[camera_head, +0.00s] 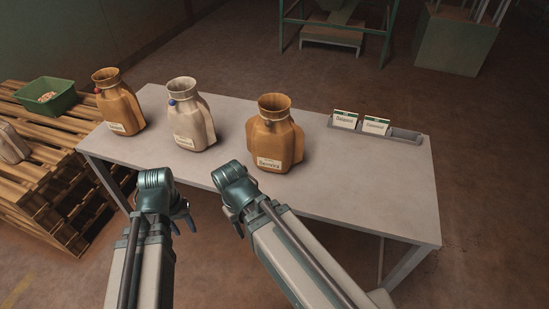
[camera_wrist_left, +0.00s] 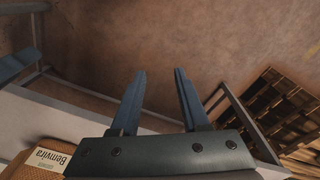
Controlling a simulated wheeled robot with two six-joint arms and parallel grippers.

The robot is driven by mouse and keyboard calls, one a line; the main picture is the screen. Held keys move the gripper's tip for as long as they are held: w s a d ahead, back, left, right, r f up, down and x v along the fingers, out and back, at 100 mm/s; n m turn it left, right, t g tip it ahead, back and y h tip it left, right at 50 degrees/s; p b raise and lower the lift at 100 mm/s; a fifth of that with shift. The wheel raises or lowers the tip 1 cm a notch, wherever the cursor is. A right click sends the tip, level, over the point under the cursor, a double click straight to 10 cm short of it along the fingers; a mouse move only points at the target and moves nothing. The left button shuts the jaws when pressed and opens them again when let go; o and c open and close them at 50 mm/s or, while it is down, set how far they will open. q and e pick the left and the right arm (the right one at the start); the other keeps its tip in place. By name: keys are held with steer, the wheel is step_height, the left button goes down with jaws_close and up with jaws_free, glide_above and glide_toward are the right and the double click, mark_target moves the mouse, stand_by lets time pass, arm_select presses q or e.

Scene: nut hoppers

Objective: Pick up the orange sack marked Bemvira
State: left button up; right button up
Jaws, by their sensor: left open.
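The orange sack marked Bemvira (camera_head: 273,138) stands upright on the table, the rightmost of three sacks, with a pale label low on its front. Part of its orange side and its label (camera_wrist_left: 48,158) show at the lower left of the left wrist view. My left gripper (camera_head: 182,217) is open and empty at the table's front edge, left of and nearer than this sack. Its two spread fingers (camera_wrist_left: 160,72) point over the floor in the left wrist view. My right gripper (camera_head: 240,224) is in front of the sack, apart from it; its fingers are mostly hidden.
A pale sack (camera_head: 190,118) and another orange sack (camera_head: 119,107) stand to the left on the table (camera_head: 385,180). A grey tray (camera_head: 405,136) with two cards is at the right. A pallet stack (camera_head: 45,150) with a green bin (camera_head: 50,103) stands left.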

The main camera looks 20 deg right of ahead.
arm_select(q)
step_height(320, 180, down, 4)
steer(key=w+n+h+b, duration=0.2)
steer(key=b, duration=0.1)
steer(key=n+t+h, duration=0.7)
steer(key=n+h, duration=0.7)
steer(key=n, duration=0.1)
glide_toward(274, 135)
steer(key=s+a+r, duration=0.3)
steer(key=a+r, duration=0.2)
steer(key=a, duration=0.2)
steer(key=x, duration=0.8)
steer(key=shift+w+d, duration=0.2)
steer(key=shift+w, duration=0.05)
arm_select(e)
step_height(274, 135, down, 5)
arm_select(q)
steer(key=shift+w, duration=0.1)
steer(key=x, duration=0.5)
steer(key=shift+w+f, duration=0.1)
steer(key=shift+w, duration=0.1)
jaws_close()
